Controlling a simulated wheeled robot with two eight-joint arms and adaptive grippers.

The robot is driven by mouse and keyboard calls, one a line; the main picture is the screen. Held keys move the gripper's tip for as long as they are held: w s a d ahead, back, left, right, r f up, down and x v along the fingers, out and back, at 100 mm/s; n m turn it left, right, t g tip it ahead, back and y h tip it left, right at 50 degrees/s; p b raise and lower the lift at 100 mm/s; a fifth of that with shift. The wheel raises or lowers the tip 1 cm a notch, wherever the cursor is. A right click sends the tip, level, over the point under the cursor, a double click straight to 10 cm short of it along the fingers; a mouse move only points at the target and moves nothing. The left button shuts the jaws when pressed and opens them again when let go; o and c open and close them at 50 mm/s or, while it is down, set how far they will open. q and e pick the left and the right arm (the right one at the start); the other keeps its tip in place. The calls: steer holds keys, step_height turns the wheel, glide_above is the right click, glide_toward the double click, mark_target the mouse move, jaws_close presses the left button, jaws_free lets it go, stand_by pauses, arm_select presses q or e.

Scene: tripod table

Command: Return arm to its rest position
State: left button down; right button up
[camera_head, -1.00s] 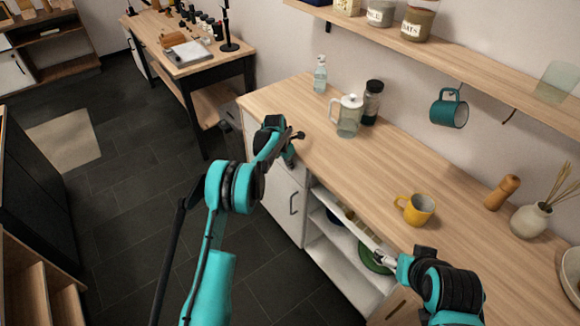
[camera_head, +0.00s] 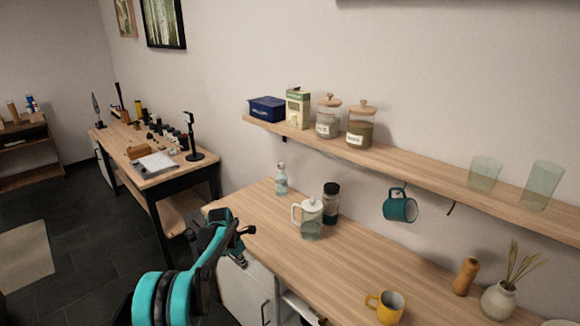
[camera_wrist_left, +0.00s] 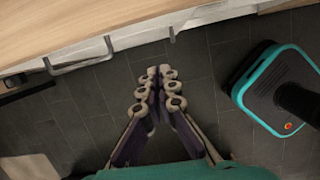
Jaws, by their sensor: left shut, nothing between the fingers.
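My left arm comes in from the bottom left of the head view. Its gripper (camera_head: 243,232) is by the left front edge of the wooden counter (camera_head: 262,210), and nothing shows in it. In the left wrist view the two fingers (camera_wrist_left: 159,92) are shut together, pointing at the counter front, with dark floor tiles behind them. My right gripper does not show in either view.
A glass jug (camera_head: 311,220), dark-lidded jar (camera_head: 331,203) and clear bottle (camera_head: 281,179) stand on the counter beyond my left gripper. A yellow mug (camera_head: 387,307) is farther right. A teal mug (camera_head: 400,206) hangs under the wall shelf (camera_head: 420,180).

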arm_select(q)
steer(key=s+d+r+m+t+y, duration=0.1)
steer(key=s+d+r+m, duration=0.1)
steer(key=s+r+m, duration=0.55)
steer(key=s+d+r+m+t, duration=0.15)
steer(key=s+r+m, duration=0.35)
steer(key=s+r, duration=0.55)
steer(key=s+f+m+t, duration=0.1)
steer(key=s+m, duration=0.6)
steer(key=s, duration=0.4)
steer(key=s+d+f+m+t, duration=0.1)
steer(key=s+m, duration=0.7)
steer(key=s, duration=0.3)
steer(key=shift+s+d+f+y, duration=0.15)
steer(key=shift+d+f+y, duration=0.15)
steer(key=shift+y, duration=0.1)
steer(key=shift+t, duration=0.25)
